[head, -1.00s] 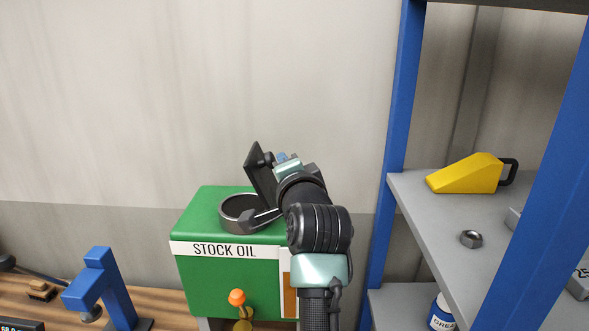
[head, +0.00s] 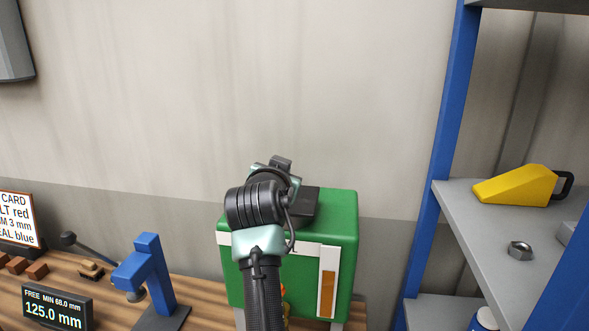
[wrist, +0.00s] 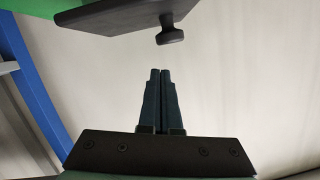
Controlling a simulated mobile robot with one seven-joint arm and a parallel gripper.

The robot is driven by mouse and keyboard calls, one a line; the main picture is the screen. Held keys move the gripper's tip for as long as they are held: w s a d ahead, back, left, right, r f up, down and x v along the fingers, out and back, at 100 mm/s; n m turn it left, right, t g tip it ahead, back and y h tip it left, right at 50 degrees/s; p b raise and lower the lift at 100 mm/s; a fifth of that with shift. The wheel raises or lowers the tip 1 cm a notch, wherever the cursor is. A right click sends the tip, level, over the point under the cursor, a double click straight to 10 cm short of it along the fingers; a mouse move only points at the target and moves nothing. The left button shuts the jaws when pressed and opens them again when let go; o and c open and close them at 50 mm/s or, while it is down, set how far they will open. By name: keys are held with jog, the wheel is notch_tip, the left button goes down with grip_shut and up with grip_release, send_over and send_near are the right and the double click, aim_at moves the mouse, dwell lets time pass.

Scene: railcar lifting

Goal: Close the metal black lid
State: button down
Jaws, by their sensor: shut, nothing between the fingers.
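The metal black lid (head: 305,203) lies about flat over the top of the green stock oil box (head: 345,225), partly hidden behind my arm in the head view. The wrist view shows the lid (wrist: 115,17) at the top with its small dark knob (wrist: 171,32) at the edge. The round filler neck is hidden, so I cannot tell whether the lid is fully seated. My gripper (wrist: 162,72) is shut and empty, with its fingertips apart from the knob. In the head view my arm hides its fingers.
A blue shelf post (head: 435,165) stands right of the box, with a yellow wedge (head: 515,186) and a nut (head: 519,250) on the shelf. A blue stand (head: 147,270) and a gauge display (head: 57,309) are on the bench at left. The wall is behind the box.

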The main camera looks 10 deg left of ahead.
jog(key=shift+a+f+n+h+b, duration=0.55)
jog(key=shift+a+f+n, duration=0.4)
jog(key=shift+f+n, duration=0.2)
jog(key=shift+r, duration=0.15)
jog(key=shift+r+p, duration=0.3)
jog(key=shift+r, duration=0.05)
notch_tip(320, 180, up, 4)
jog(key=shift+s+d+f+p, duration=0.15)
jog(key=shift+f+p, duration=0.1)
jog(key=shift+p, duration=0.95)
jog(key=b+v, duration=0.5)
jog(key=v, duration=0.4)
jog(key=s+d+r+t+b, duration=0.1)
jog(key=s+d+r+t, duration=0.5)
jog(key=s, duration=0.5)
jog(key=s+d+r+t+b, duration=0.2)
jog(key=s+d+r+t, duration=0.4)
jog(key=s+r, duration=0.3)
jog(key=s+d, duration=0.1)
jog(key=s, duration=0.2)
jog(key=shift+d+r, duration=0.4)
